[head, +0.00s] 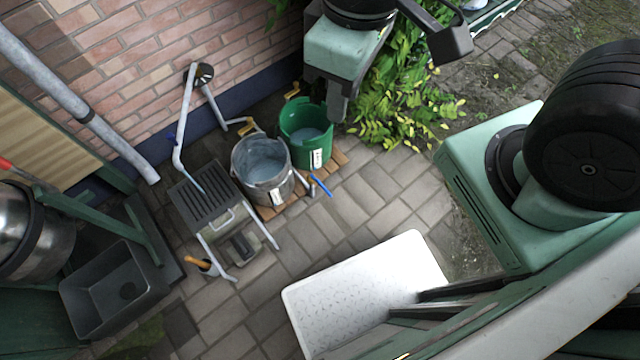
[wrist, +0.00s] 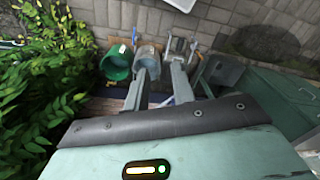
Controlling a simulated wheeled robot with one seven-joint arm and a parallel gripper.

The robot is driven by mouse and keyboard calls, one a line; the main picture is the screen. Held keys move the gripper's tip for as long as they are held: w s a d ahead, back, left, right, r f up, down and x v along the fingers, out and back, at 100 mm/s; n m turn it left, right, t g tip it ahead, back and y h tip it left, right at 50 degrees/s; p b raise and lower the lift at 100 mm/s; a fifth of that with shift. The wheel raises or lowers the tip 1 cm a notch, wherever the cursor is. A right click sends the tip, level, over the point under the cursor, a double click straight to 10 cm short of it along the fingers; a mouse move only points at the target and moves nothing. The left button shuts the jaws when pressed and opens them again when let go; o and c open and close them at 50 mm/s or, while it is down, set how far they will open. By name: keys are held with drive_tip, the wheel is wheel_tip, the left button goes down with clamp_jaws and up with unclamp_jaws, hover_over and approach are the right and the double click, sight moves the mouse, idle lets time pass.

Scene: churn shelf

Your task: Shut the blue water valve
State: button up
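A green bucket (head: 300,128) and a metal bucket (head: 262,165), both with liquid, stand on wooden slats. A blue stick-like thing (head: 321,186) lies beside them. A slatted black stand (head: 205,192) is left of the buckets. Leafy plants (head: 385,110) grow at right. The paving has free room.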

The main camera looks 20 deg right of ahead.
drive_tip(key=w+d+f+n+b, duration=0.1)
drive_tip(key=w+f+n+b, duration=0.1)
drive_tip(key=f+b, duration=0.4)
drive_tip(key=w+d+f+n+b, duration=0.1)
drive_tip(key=w+f+b, duration=0.4)
drive_tip(key=f, duration=0.8)
drive_tip(key=w+f+n+b, duration=0.3)
drive_tip(key=f+b, duration=0.5)
drive_tip(key=f, duration=0.2)
drive_tip(key=shift+w+d+f+g+b, duration=0.15)
drive_tip(key=shift+d+g+b, duration=0.25)
clamp_jaws()
drive_tip(key=w+d+f+n+y+b, duration=0.1)
drive_tip(key=w+f+n+b, duration=0.1)
drive_tip(key=f+b, duration=0.5)
drive_tip(key=w+d+f+n+y+b, duration=0.1)
drive_tip(key=f+b, duration=0.7)
drive_tip(key=f, duration=0.8)
drive_tip(key=w+f+n+y+b, duration=0.1)
drive_tip(key=w+f+n+b, duration=0.3)
drive_tip(key=f+b, duration=0.3)
wheel_tip(320, 180, down, 5)
drive_tip(key=shift+w+d+r, duration=0.1)
drive_tip(key=shift+w+d, duration=0.2)
drive_tip(key=shift+d, duration=0.1)
